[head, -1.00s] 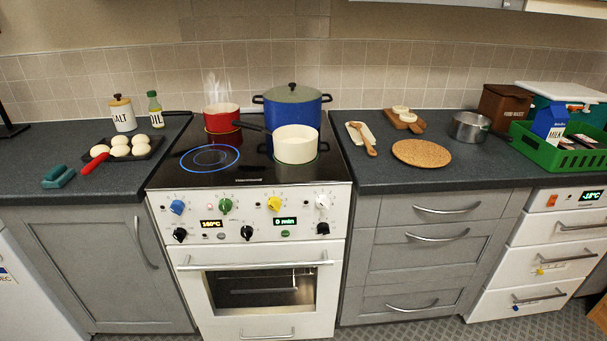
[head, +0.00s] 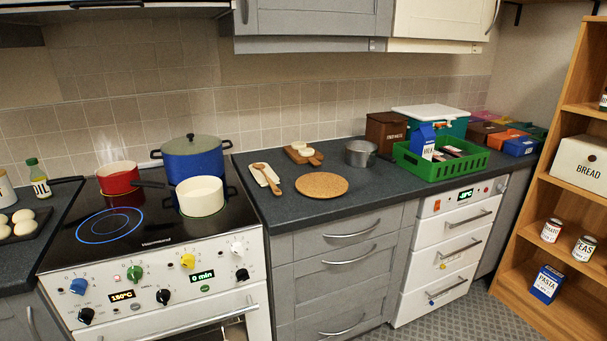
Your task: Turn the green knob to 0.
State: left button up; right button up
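The green knob (head: 134,273) is on the white front panel of the stove (head: 215,290), between the blue knob (head: 78,287) and the yellow knob (head: 187,261). Its pointer is too small to read surely. On the hob (head: 150,232), a blue ring glows at the front left. A red pot (head: 118,178) stands at the back left, a blue lidded pot (head: 196,165) at the back right and a cream saucepan (head: 201,197) at the front right. Neither of my grippers shows in the head view.
Black knobs and lit displays sit below the coloured knobs. The counter right of the stove holds a cork mat (head: 321,186), a steel pot (head: 360,153) and a green crate (head: 440,167). A wooden shelf (head: 560,230) stands at the right. Some patterned floor (head: 465,315) is clear.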

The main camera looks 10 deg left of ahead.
aim_at(135, 273)
jog(key=u, duration=1.35)
